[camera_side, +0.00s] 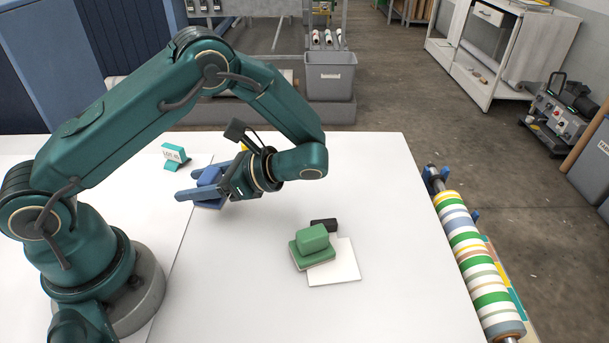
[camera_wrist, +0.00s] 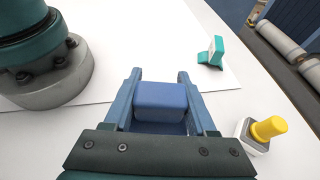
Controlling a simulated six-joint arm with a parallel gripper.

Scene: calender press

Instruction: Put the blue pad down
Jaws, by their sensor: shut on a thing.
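The blue pad (camera_side: 209,176) is a block with a rounded top and a flatter blue part below it. It sits between the two blue fingers of my gripper (camera_side: 188,185), which is shut on it. In the wrist view the blue pad (camera_wrist: 160,98) lies between both fingers of my gripper (camera_wrist: 158,76). The pad is over the white table, left of its middle in the side view. I cannot tell whether its underside touches the table. The fingers partly hide its sides.
A teal and white item (camera_side: 175,154) stands at the back left. A yellow-topped item (camera_wrist: 268,129) is near my gripper. A striped roller (camera_side: 472,252) lines the right edge.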

